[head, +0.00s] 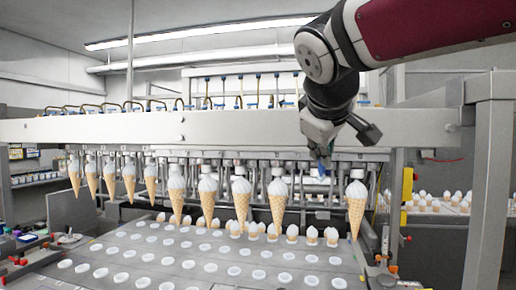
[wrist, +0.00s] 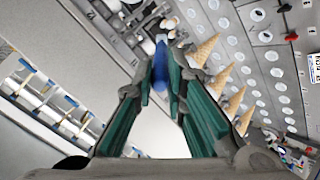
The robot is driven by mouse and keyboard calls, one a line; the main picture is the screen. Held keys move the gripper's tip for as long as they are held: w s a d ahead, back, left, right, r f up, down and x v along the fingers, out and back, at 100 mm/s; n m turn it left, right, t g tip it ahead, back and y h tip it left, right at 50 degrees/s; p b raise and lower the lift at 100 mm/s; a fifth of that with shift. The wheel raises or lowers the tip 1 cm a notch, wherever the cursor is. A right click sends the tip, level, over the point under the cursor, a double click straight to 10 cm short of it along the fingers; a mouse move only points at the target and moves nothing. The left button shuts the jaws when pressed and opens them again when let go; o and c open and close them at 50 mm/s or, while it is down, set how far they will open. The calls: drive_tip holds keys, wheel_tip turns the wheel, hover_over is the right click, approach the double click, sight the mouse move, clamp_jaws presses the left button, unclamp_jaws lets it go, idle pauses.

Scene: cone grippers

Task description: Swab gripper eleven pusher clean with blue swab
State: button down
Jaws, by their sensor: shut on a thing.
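My gripper (head: 322,150) is shut on a blue swab (head: 321,166), in front of the machine's upper beam. In the wrist view the blue swab (wrist: 161,62) stands between the fingertips (wrist: 161,80), pointing away from the camera. A row of cone grippers (head: 241,170) hangs under the beam, most with a cone in them. One place in the row, just below my gripper, shows no cone. I cannot tell whether the swab touches anything.
The wide steel beam (head: 230,131) crosses behind my gripper. Hanging cones (head: 278,203) flank the gap, with another cone (head: 356,207) at right. Below lies a plate with round holes (head: 190,264). A steel post (head: 490,190) stands at the right.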

drive_tip(key=shift+s, duration=0.25)
drive_tip(key=shift+s+a, duration=0.25)
drive_tip(key=shift+s, duration=0.45)
drive_tip(key=shift+s+a, duration=0.25)
drive_tip(key=shift+s, duration=0.45)
